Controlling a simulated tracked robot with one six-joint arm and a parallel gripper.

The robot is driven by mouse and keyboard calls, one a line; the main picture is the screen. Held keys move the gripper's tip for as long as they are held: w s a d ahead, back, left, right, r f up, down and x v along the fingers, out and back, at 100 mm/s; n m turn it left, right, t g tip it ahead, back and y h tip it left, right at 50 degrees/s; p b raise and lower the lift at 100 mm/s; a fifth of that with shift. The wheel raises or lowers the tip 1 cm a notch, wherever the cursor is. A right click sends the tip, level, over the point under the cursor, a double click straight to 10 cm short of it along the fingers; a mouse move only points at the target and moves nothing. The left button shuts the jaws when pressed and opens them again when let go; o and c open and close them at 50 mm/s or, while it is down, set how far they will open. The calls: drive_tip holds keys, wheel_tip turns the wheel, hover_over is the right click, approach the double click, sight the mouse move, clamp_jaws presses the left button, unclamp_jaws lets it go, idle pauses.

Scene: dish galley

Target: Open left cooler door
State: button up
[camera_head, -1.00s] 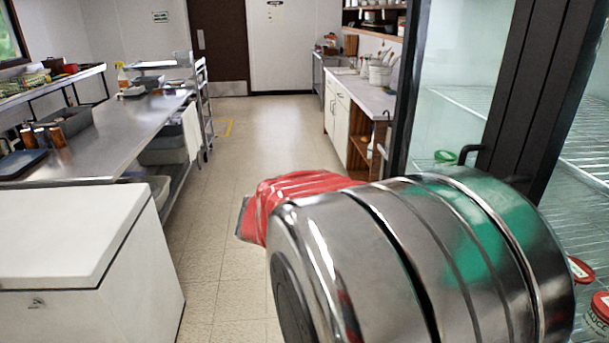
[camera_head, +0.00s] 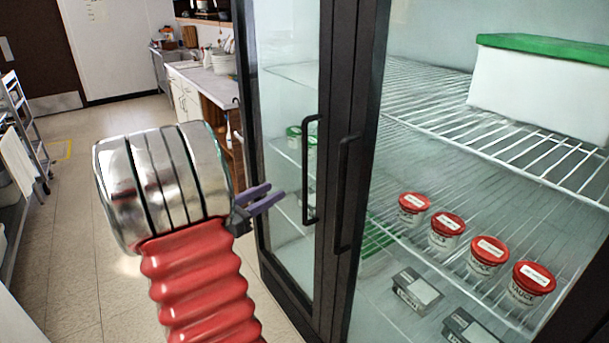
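The left cooler door (camera_head: 285,234) is a tall dark-framed glass door, and it looks shut. Its black vertical handle (camera_head: 310,170) is on its right side, by the middle of the cooler. My gripper (camera_head: 277,191) shows two purple fingers pointing right toward that handle. The fingers are slightly apart with nothing between them. They are in front of the left door's glass, left of the handle and apart from it. My silver and red arm comes up from the bottom of the view.
The right cooler door has its own black handle (camera_head: 345,194) close beside the left one. Behind the glass are red-lidded tubs (camera_head: 447,231) and a green-lidded white box (camera_head: 541,90). A counter (camera_head: 205,83) stands beyond the cooler. Open floor (camera_head: 70,225) lies at left.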

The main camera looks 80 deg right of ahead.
sight(303, 176)
drive_tip(key=x, duration=1.3)
drive_tip(key=shift+s+d, duration=0.25)
drive_tip(key=shift+d, duration=0.05)
drive_tip(key=shift+c, duration=0.4)
clamp_jaws()
